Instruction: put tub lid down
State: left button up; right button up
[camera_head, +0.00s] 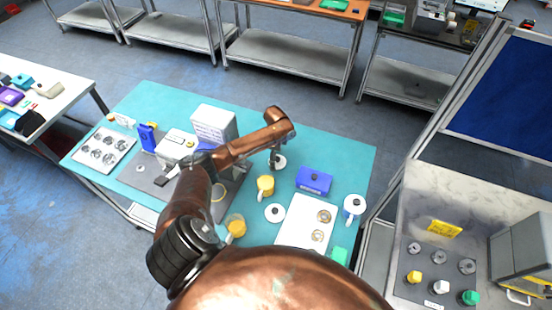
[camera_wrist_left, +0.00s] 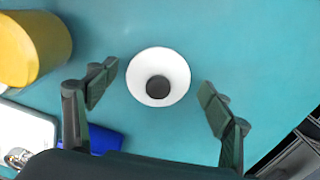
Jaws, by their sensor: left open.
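A white round tub lid with a dark knob (camera_wrist_left: 158,76) lies on the teal table top, seen in the left wrist view between my two spread fingers. The same lid shows in the head view (camera_head: 281,163), partly hidden under my left gripper (camera_head: 276,157). The left gripper is open and points down over the lid, with a finger on either side and no visible contact. A second white lid with a dark knob (camera_head: 275,213) lies nearer me on the table. My right gripper is not in view.
A yellow tub (camera_head: 265,188) stands close by the lid. A white box (camera_head: 214,122) stands behind the left arm.

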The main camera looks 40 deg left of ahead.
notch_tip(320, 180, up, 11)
jog(key=p, duration=1)
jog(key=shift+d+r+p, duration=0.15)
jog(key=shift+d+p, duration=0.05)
jog(key=shift+p, duration=0.2)
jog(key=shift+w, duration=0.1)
